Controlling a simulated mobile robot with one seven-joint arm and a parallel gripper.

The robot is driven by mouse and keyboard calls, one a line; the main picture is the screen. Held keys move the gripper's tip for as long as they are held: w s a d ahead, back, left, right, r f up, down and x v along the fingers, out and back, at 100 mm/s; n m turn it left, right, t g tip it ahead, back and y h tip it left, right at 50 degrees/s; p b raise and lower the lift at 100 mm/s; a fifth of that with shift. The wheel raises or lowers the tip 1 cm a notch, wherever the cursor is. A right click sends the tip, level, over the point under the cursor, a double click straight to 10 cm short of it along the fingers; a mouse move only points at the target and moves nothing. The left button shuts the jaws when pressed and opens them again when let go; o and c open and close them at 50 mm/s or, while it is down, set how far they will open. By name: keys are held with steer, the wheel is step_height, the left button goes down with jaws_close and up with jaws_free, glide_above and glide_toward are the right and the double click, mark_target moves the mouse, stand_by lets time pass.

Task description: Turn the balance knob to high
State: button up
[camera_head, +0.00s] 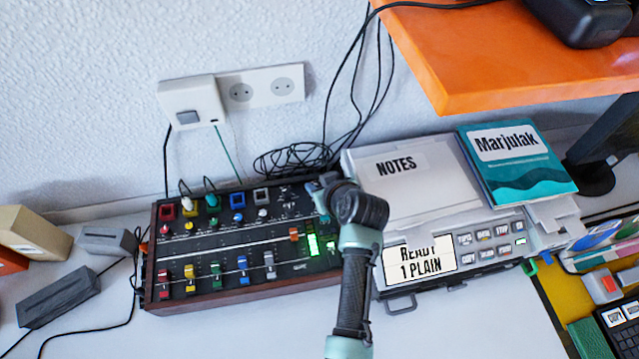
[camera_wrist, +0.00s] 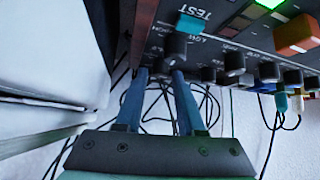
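The mixer (camera_head: 225,230) is a black panel in a dark red frame on the white shelf. My gripper (camera_head: 322,186) is over its upper right corner and hides the controls there. In the wrist view a dark round knob (camera_wrist: 176,46) shows with LOW and HIGH printed, upside down, around it; it seems to be the balance knob, though its name is not clearly readable. My gripper's two blue fingers (camera_wrist: 160,74) are apart, their tips close to the knob, with the right tip in line with it. I cannot tell whether they touch it. I see nothing held between them.
A grey device marked NOTES (camera_head: 395,180) stands close to the mixer's right side. A teal TEST button (camera_wrist: 192,23) and several dark knobs (camera_wrist: 234,63) are near my fingers. Loose black cables (camera_head: 295,160) lie behind. An orange shelf (camera_head: 480,62) overhangs at upper right.

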steer(key=shift+w+a+f, duration=0.1)
steer(key=shift+w+f, duration=0.1)
steer(key=shift+c, duration=0.3)
jaws_close()
steer(key=shift+r+m+h+p, duration=0.1)
steer(key=shift+m+h+p, duration=0.2)
steer(key=shift+p, duration=0.1)
steer(key=shift+a+r+m+t+h+p, duration=0.15)
steer(key=shift+m+t+h+p, duration=0.25)
steer(key=shift+m+h+p, duration=0.6)
steer(key=shift+a+f+m+h+p, duration=0.1)
steer(key=shift+m+h+p, duration=0.15)
steer(key=shift+m+h, duration=0.45)
steer(key=shift+a+f+m+h+p, duration=0.1)
steer(key=shift+m+h+p, duration=0.15)
steer(key=shift+m, duration=0.75)
steer(key=shift+d+h, duration=0.1)
steer(key=shift+h, duration=0.15)
